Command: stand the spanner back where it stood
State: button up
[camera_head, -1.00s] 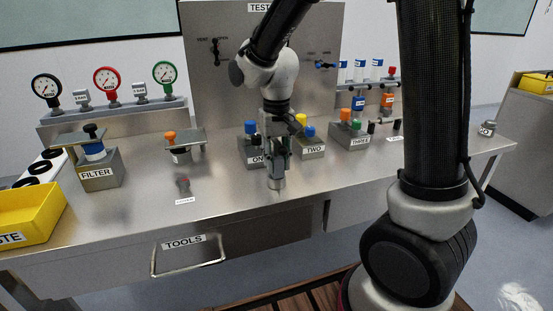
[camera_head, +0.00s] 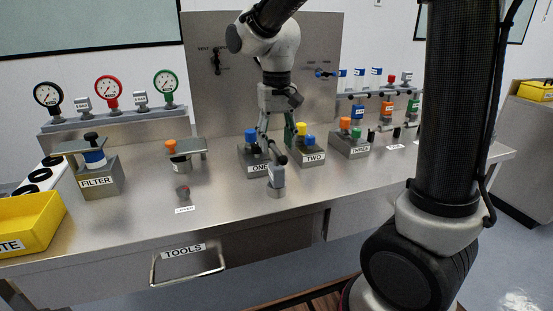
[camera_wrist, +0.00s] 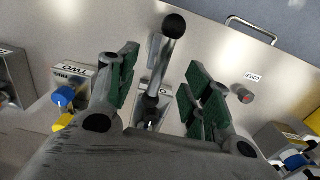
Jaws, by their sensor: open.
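My gripper (camera_head: 275,140) is open just above and behind the piece in the head view. Its green-padded fingers (camera_wrist: 162,92) are spread on both sides of the bar, with visible gaps. The foot of the piece is partly hidden in the wrist view.
Block THREE (camera_head: 350,150) is to the right. A small red-topped knob (camera_head: 183,192) with a label is left. The yellow bin (camera_head: 30,225) is far left. Bare bench lies in front.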

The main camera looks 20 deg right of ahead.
notch_tip(320, 180, up, 3)
jog(key=shift+r, duration=0.2)
jog(key=shift+d+r, duration=0.1)
jog(key=shift+r, duration=0.15)
jog(key=s+d+t, duration=0.2)
jog(key=s+d, duration=0.5)
jog(key=s, duration=0.2)
jog(key=s+d+r+t, duration=0.1)
jog(key=s+d+t, duration=0.1)
jog(key=s+d, duration=0.5)
jog(key=s, duration=0.3)
jog(key=shift+d+r+t, duration=0.2)
jog(key=shift+d+t, duration=0.1)
